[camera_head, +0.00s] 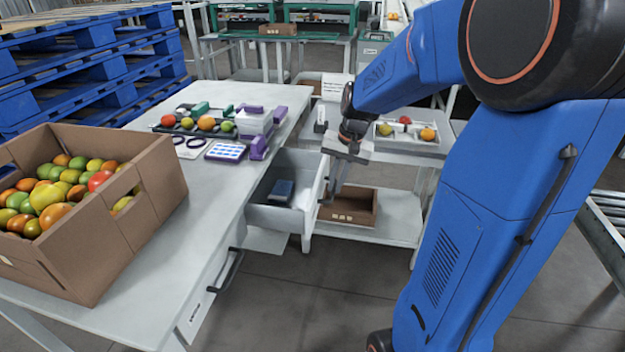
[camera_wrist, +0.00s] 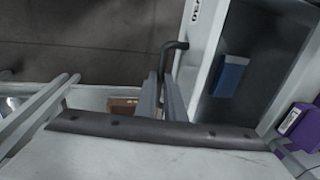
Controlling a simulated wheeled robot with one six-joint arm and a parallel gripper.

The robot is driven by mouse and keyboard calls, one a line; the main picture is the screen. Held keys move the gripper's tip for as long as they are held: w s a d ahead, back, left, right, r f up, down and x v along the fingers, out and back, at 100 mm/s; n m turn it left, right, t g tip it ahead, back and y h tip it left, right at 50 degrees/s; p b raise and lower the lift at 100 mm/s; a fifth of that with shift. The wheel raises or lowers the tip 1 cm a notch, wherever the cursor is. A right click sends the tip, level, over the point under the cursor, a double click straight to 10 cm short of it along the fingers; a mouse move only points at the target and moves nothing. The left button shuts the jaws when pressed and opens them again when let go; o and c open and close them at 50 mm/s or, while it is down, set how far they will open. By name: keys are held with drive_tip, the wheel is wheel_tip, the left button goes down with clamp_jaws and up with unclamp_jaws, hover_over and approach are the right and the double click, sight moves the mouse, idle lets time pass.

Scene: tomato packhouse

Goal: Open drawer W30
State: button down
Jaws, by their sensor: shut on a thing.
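The open drawer (camera_head: 284,217) is pulled well out from under the white worktable and holds a dark blue box (camera_head: 281,191). The same drawer (camera_wrist: 202,50) shows in the wrist view, with the blue box (camera_wrist: 230,75) inside and a partly cut-off label (camera_wrist: 195,12) on its front, seen turned. My gripper (camera_head: 331,196) is at the drawer's front. In the wrist view my gripper (camera_wrist: 168,82) has its fingers shut on the dark bar handle (camera_wrist: 176,46). The fingers hide part of the handle.
A closed drawer with a dark handle (camera_head: 229,270) is nearer on the same worktable (camera_head: 185,235). A cardboard crate of tomatoes (camera_head: 135,235) stands on top. A brown box (camera_head: 350,207) sits on a low shelf just behind my gripper. Grey floor in front is clear.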

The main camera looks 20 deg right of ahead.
drive_tip(key=s+d, duration=0.4)
drive_tip(key=d, duration=0.1)
drive_tip(key=shift+d, duration=0.2)
drive_tip(key=c, duration=2.1)
unclamp_jaws()
drive_tip(key=d+r, duration=0.1)
drive_tip(key=r, duration=0.4)
drive_tip(key=s+d+r, duration=0.1)
drive_tip(key=r, duration=0.5)
drive_tip(key=s+r, duration=0.1)
drive_tip(key=r, duration=0.5)
drive_tip(key=shift+d, duration=0.4)
